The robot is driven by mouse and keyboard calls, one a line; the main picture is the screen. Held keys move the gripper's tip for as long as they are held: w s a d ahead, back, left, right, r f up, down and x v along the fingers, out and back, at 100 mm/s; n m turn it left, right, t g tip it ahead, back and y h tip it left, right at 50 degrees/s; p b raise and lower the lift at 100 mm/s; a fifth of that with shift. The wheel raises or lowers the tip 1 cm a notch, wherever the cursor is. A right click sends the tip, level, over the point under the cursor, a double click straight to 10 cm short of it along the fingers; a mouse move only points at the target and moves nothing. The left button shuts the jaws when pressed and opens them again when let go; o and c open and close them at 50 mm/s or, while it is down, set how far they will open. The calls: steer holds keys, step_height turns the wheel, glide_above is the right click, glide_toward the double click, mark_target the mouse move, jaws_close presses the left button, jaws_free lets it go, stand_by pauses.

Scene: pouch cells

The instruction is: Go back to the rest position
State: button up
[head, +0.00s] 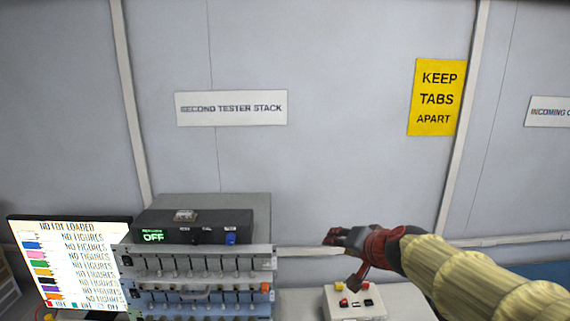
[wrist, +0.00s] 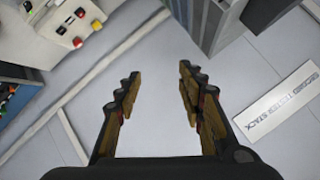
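My gripper (head: 338,237) is in the head view at the lower right of centre, at the end of my yellow-sleeved arm. It points left, in front of the grey wall and above a small white control box (head: 356,306). In the wrist view my gripper (wrist: 158,76) has its two fingers well apart, with nothing between them. Only bare wall shows behind the gap. The control box also shows in the wrist view (wrist: 58,18), at the upper left.
A tester stack (head: 200,258) with a black unit (head: 192,226) reading "OFF" stands left of my gripper. A lit screen (head: 72,262) is at the far left. Wall signs "SECOND TESTER STACK" (head: 232,108) and "KEEP TABS APART" (head: 437,97) hang above. Space before the upper wall is clear.

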steer(key=s+d+f+n+g+h+b, duration=0.1)
steer(key=s+f, duration=0.3)
steer(key=s, duration=0.6)
steer(key=s+d+f+n+g+h+b, duration=0.1)
steer(key=s+f, duration=0.4)
steer(key=s, duration=0.6)
steer(key=s+d+f+n+g+b, duration=0.2)
steer(key=s+f, duration=0.3)
steer(key=s, duration=0.6)
steer(key=shift+d+f+n+g+h+b, duration=0.2)
steer(key=shift+d+n+g+h+b, duration=0.2)
steer(key=shift+n+g, duration=0.25)
steer(key=shift+s, duration=0.1)
